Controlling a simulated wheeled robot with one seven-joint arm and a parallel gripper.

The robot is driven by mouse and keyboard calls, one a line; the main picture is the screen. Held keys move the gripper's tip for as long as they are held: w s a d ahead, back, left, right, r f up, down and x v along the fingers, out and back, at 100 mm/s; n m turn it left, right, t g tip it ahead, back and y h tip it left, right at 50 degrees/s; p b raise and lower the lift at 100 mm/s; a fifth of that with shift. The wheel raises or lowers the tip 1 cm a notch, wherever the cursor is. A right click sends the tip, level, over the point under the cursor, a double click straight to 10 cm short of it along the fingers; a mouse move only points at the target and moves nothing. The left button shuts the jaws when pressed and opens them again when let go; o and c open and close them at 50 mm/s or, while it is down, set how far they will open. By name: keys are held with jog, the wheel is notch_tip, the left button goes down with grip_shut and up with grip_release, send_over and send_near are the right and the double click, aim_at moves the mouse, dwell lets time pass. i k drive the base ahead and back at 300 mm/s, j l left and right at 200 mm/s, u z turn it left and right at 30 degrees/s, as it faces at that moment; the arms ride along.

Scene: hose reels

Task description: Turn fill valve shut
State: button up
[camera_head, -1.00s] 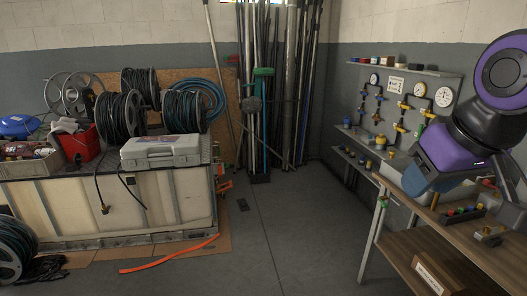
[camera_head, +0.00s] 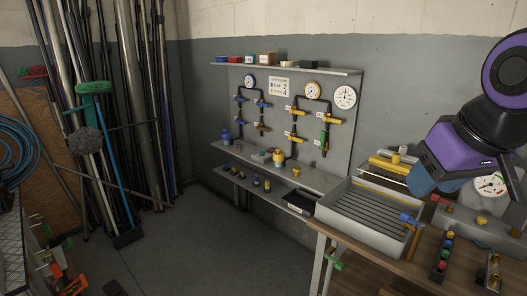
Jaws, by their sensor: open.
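A grey wall panel (camera_head: 340,150) carries dark pipes, gauges and several small valves. On its left part are a blue-handled valve (camera_head: 263,104) and other brass and blue fittings. On its right part are yellow fittings (camera_head: 333,113) and a green-handled valve (camera_head: 324,140). The small white tags are too small to read, so I cannot tell which is the fill valve. Another blue-handled valve (camera_head: 410,218) is at the grey tray's right side. My gripper (camera_head: 420,183) is at the right, above the bench and apart from the panel. It is open; its fingertips are hard to make out.
A wooden bench (camera_head: 375,275) at lower right holds a ribbed grey tray (camera_head: 335,216), a gauge box (camera_head: 490,225) and small fittings. Narrow shelves (camera_head: 300,175) run below the panel. Poles (camera_head: 140,100) lean in the left corner. Dark floor (camera_head: 195,245) is clear in between.

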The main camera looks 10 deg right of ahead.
aim_at(322, 147)
jog(key=i+j+z, duration=0.4)
jog(key=j, duration=0.15)
jog(key=i+j+z, duration=0.2)
jog(key=j+z, duration=0.2)
jog(key=j, duration=0.25)
jog(key=i+j, duration=0.15)
jog(key=j, duration=0.2)
jog(key=i+j+z, duration=0.1)
jog(key=j, duration=0.25)
jog(key=i+j, duration=0.2)
jog(key=j, duration=0.15)
jog(key=i+j+z, duration=0.1)
jog(key=j, duration=0.3)
jog(key=i+j, duration=0.15)
jog(key=j, duration=0.2)
jog(key=i+j+z, duration=0.25)
jog(key=i+j, duration=0.5)
jog(key=i, duration=0.15)
